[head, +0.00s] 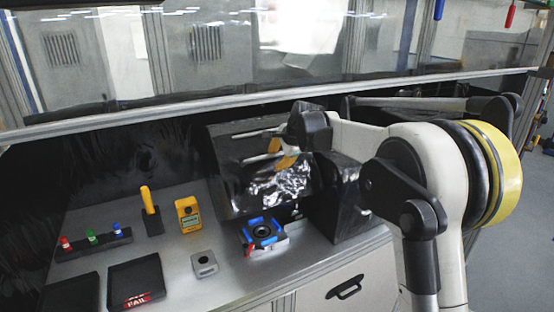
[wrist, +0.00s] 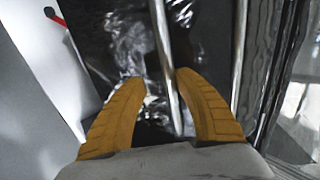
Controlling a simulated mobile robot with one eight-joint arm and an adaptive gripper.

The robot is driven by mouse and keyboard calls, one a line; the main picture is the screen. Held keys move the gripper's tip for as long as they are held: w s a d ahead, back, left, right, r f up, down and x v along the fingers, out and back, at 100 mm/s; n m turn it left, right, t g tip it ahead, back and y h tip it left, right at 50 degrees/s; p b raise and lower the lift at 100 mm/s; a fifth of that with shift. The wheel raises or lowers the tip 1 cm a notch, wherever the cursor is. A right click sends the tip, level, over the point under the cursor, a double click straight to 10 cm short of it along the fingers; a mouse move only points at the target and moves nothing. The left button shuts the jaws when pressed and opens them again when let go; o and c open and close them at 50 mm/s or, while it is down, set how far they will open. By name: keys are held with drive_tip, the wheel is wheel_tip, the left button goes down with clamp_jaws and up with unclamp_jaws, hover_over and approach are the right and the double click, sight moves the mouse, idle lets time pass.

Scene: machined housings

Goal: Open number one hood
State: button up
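A black hood (head: 240,190) with a glossy, reflective front stands at the middle of the bench; I cannot read a number on it. A pale metal bar (head: 252,132) runs along its upper part. Dark, shiny hood surface (wrist: 115,45) shows behind.
A blue and black fixture (head: 263,233) sits before the hood. Left of it are a small grey block (head: 204,264), a yellow meter (head: 188,214), a yellow-handled tool (head: 148,200), a rack (head: 93,243) and a FAIL tray (head: 135,280). Windows (head: 290,40) stand behind.

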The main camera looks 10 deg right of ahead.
drive_tip(key=v, duration=0.7)
drive_tip(key=shift+s+r, duration=0.15)
drive_tip(key=shift+r, duration=0.05)
drive_tip(key=s+d+f+n+h+b, duration=0.1)
drive_tip(key=s+f+n+b, duration=0.2)
drive_tip(key=s+f+b, duration=0.55)
drive_tip(key=s+f+n+b, duration=0.3)
drive_tip(key=s+n+b, duration=0.1)
drive_tip(key=s, duration=0.9)
drive_tip(key=s+d+f+n+h+b, duration=0.1)
drive_tip(key=s+f+n+b, duration=0.6)
drive_tip(key=s+f, duration=1.3)
drive_tip(key=d+f+b, duration=0.1)
drive_tip(key=b, duration=0.1)
drive_tip(key=shift+s+d+f+g+h+b, duration=0.15)
drive_tip(key=shift+s+f+g+h+b, duration=0.05)
drive_tip(key=shift+s+g+h+b, duration=0.15)
